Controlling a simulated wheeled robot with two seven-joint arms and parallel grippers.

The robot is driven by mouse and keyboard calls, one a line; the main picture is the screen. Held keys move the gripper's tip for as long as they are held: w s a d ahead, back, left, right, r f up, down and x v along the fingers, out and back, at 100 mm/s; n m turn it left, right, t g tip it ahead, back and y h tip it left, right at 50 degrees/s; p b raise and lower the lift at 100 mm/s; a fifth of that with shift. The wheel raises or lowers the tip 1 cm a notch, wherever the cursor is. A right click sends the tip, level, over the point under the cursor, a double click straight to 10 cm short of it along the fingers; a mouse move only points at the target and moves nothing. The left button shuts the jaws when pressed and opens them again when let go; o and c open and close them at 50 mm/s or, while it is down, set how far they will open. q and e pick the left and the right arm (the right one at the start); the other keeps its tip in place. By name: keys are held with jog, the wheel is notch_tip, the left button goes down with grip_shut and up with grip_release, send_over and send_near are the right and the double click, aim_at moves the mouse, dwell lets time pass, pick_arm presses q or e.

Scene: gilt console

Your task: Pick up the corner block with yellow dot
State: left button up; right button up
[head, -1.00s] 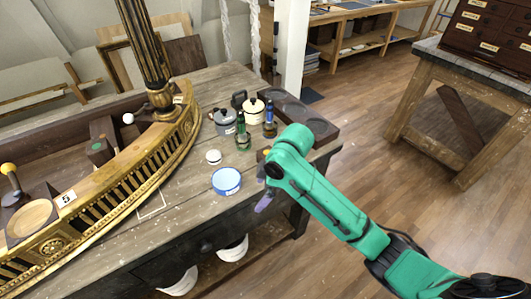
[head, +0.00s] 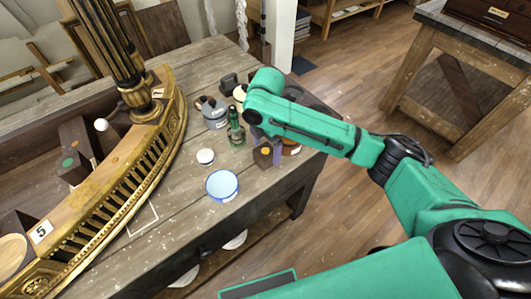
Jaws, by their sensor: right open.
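The corner block with yellow dot (head: 262,157) is a small brown block on the bench, toward its right edge. An orange-yellow dot shows on its top. My right gripper (head: 275,154) is open and points down right beside the block. Its fingers are small and partly hidden under the green wrist, so I cannot tell whether they touch the block or stand around it. My left gripper is not in view.
A blue-rimmed white bowl (head: 222,186), a white-lidded jar (head: 205,157), a green bottle (head: 236,130) and a grey pot (head: 214,114) stand close by. The gilt console (head: 120,170) fills the left. Blocks with red and green dots (head: 72,165) sit behind its rail.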

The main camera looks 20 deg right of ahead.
aim_at(266, 151)
jog(key=f, duration=0.2)
jog(key=w+f+p, duration=0.1)
jog(key=f, duration=0.1)
jog(key=shift+f, duration=0.55)
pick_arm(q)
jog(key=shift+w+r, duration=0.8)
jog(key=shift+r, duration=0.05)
pick_arm(e)
jog(key=shift+s, duration=0.1)
jog(key=shift+c, duration=0.3)
jog(key=c, duration=1.4)
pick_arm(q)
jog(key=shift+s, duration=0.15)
pick_arm(e)
jog(key=shift+o, duration=0.2)
jog(key=shift+r, duration=0.15)
